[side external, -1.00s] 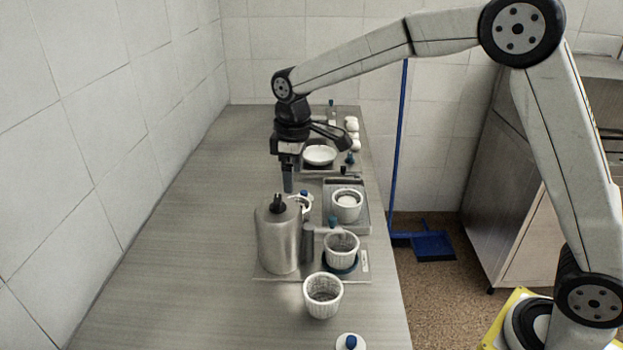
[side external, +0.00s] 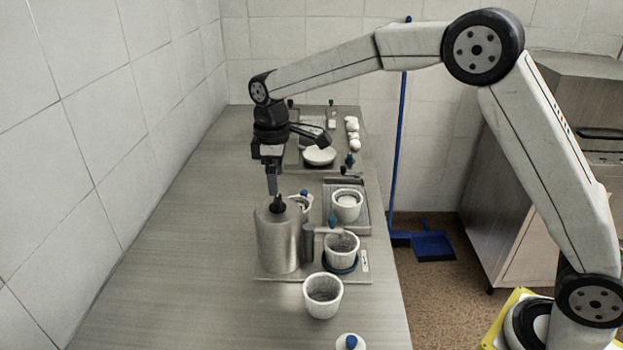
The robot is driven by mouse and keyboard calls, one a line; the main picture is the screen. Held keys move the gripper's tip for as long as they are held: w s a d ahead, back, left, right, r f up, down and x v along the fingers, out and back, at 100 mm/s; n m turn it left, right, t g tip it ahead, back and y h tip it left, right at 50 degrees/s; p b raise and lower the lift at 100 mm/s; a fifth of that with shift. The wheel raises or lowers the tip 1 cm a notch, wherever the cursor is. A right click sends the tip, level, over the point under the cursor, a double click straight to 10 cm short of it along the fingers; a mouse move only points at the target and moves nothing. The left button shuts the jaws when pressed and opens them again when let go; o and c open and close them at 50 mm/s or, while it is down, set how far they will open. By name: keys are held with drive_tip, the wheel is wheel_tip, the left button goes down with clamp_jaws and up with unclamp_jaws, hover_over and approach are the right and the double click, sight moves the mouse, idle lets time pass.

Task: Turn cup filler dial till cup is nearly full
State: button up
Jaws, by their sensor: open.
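The cup filler is a grey metal cylinder (side external: 277,243) on a flat plate, with a black dial (side external: 278,204) on top. A white ribbed cup (side external: 341,252) stands on a dark round pad in front of the filler's spout (side external: 327,230). Its inside looks greyish; I cannot tell its fill level. My gripper (side external: 272,192) points down right at the dial, its fingertips overlapping the dial's top in the picture. I cannot tell whether they touch it. The gripper is open and holds nothing visible.
A white dish (side external: 319,155) lies farther back. The counter's left side is clear.

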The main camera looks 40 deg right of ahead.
sight(277, 199)
drive_tip(key=shift+f, duration=2.55)
clamp_jaws()
drive_tip(key=shift+m, duration=0.5)
drive_tip(key=m, duration=0.2)
drive_tip(key=shift+m, duration=0.4)
drive_tip(key=m, duration=0.4)
drive_tip(key=shift+m, duration=0.3)
drive_tip(key=m, duration=0.3)
drive_tip(key=shift+m, duration=2.2)
